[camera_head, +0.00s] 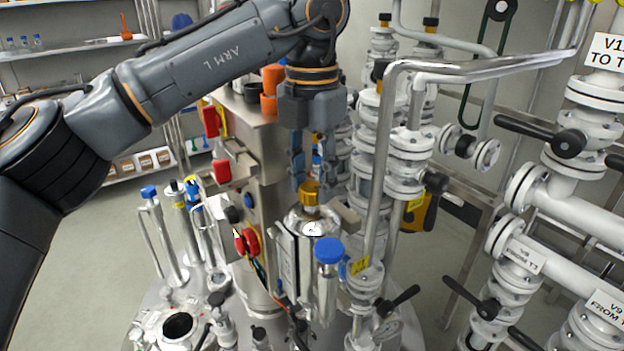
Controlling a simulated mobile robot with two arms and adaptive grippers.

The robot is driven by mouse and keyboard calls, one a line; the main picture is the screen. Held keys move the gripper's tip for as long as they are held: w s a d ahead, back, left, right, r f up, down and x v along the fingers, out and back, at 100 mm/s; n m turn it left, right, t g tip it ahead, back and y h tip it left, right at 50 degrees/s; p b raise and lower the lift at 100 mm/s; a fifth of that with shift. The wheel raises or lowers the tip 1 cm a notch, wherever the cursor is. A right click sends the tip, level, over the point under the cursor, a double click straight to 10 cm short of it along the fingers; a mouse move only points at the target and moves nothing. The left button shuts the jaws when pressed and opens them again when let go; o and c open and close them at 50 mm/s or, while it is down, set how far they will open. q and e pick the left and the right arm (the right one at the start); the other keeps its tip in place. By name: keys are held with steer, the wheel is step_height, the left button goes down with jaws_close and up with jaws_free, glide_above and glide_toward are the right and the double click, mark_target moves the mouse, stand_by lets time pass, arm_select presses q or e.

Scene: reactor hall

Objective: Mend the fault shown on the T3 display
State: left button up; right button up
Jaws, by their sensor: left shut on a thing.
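My left gripper (312,172) points straight down from the arm that reaches in from the left. Its fingers are shut on a gold cap (310,192), which sits at the top of a metal fitting on the reactor. A small round white-faced gauge (313,228) is just below and in front of the cap. My right gripper is not in view. I cannot make out a T3 display or its reading.
A blue-capped tube (328,251) stands close in front of the gripper. A steel cabinet with a red knob (247,241) is to the left. Bent steel pipes (480,68) and white flanged valves (564,146) crowd the right. Open floor (85,255) shows at left.

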mark_target(312, 186)
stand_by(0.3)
arm_select(q)
steer(key=o, duration=1.2)
steer(key=shift+c, duration=0.2)
step_height(312, 186, up, 12)
